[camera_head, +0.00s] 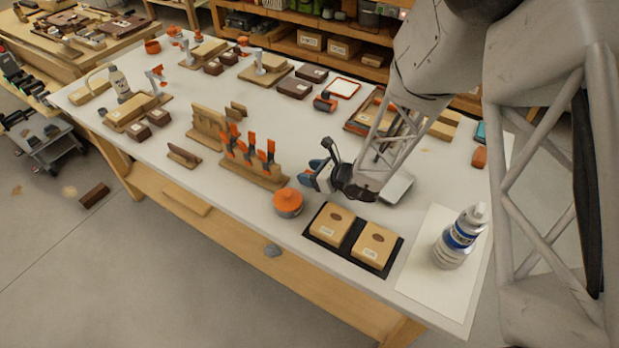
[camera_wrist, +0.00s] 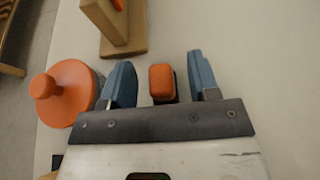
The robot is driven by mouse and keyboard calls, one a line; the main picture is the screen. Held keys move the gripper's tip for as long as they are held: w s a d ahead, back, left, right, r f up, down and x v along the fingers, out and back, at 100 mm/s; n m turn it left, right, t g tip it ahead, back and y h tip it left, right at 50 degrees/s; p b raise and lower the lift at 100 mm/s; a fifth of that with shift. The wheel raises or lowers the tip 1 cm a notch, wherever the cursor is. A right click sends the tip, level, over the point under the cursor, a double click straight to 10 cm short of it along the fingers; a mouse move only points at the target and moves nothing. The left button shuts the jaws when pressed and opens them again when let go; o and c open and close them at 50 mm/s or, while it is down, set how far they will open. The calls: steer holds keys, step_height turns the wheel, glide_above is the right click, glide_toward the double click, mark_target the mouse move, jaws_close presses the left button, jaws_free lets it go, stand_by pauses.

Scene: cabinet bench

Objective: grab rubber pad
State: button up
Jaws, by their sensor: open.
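A small rounded block with an orange top and dark lower part (camera_wrist: 162,80), which looks like the rubber pad, sits on the white table. In the wrist view it lies between the two blue-grey fingers of my gripper (camera_wrist: 160,72), with a gap on each side. My gripper is open and holds nothing. I cannot tell how far the fingers are above the table. In the head view my gripper (camera_head: 311,172) is low over the table, right of the clamp rack (camera_head: 255,175). I cannot make out the block there; the gripper seems to hide it.
A round orange-lidded pot (camera_head: 288,203) stands close by, also left of the fingers in the wrist view (camera_wrist: 70,92). A black tray (camera_head: 345,258) with two tan blocks lies in front. A white bottle (camera_head: 460,238) stands at right. The wooden stand (camera_wrist: 122,30) is ahead.

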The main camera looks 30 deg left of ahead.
steer(key=shift+a+f, duration=0.2)
steer(key=shift+a, duration=0.2)
steer(key=shift+c, duration=0.3)
steer(key=c, duration=0.9)
